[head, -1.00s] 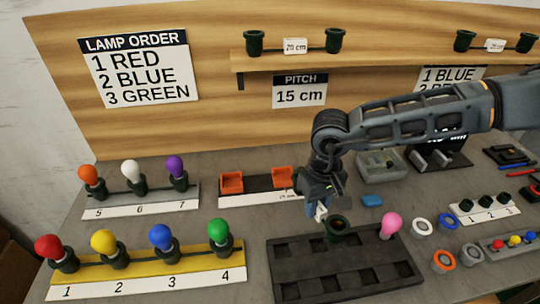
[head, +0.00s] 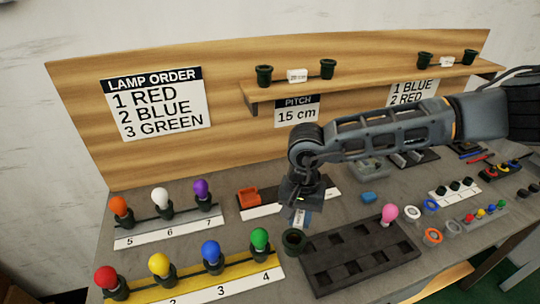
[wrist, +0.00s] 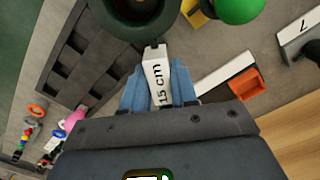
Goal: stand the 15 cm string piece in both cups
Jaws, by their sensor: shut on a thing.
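My gripper (head: 301,218) is shut on the white "15 cm" tag of the string piece (wrist: 157,78), between blue fingers in the wrist view. One dark green socket (head: 294,241) of the piece hangs beside the fingers, above the table near the dark tray's left corner. That socket also shows at the top of the wrist view (wrist: 138,8). The piece's other socket is hidden. One orange cup (head: 248,197) stands on the dark and white strip behind my gripper, and it shows right of the fingers in the wrist view (wrist: 246,84). The other cup is hidden behind my arm.
The dark compartment tray (head: 350,250) lies right of the held socket, with a pink bulb (head: 389,213) at its back corner. A yellow bulb strip (head: 190,284) is front left; a numbered bulb strip (head: 165,230) is back left.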

